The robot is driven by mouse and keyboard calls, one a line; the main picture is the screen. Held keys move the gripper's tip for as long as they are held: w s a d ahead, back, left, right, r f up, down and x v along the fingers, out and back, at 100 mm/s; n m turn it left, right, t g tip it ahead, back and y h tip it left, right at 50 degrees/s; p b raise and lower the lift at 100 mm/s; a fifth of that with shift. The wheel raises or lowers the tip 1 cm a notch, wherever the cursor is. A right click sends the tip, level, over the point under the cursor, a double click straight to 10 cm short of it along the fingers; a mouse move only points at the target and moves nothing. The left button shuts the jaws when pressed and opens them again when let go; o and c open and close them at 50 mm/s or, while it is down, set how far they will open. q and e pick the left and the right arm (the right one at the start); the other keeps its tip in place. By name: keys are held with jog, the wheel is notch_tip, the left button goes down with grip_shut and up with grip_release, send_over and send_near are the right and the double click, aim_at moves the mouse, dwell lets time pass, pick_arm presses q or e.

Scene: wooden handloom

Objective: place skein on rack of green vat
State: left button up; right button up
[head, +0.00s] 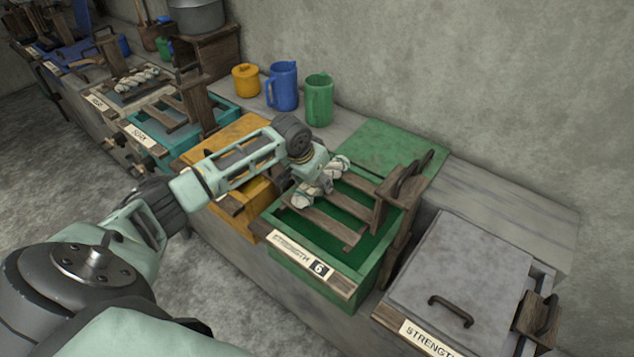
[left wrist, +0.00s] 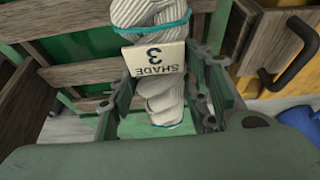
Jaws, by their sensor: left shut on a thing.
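The green vat (head: 281,262) stands in the middle of the head view, with a label reading "STRENGTH 6". Its dark wooden slatted rack (head: 315,230) lies over the opening. My left gripper (head: 322,182) is above the rack's back left part, shut on a white twisted skein (head: 305,198). In the left wrist view the skein (left wrist: 155,60) runs between the fingers (left wrist: 162,105), with teal ties and a tag (left wrist: 155,59) reading "SHADE 3". The skein is over the slats; I cannot tell whether it touches them. My right gripper is not in view.
A green lid (head: 385,145) lies behind the vat. A lidded grey vat (head: 465,260) stands to its right, a yellow vat (head: 240,132) to its left. Yellow (head: 246,80), blue (head: 284,87) and green (head: 319,100) vessels stand by the wall. Another skein (head: 137,77) lies far left.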

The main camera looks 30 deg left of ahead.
pick_arm(q)
jog(key=shift+f, duration=0.5)
jog(key=o, duration=1.3)
jog(key=shift+f, duration=0.1)
jog(key=v, duration=1.2)
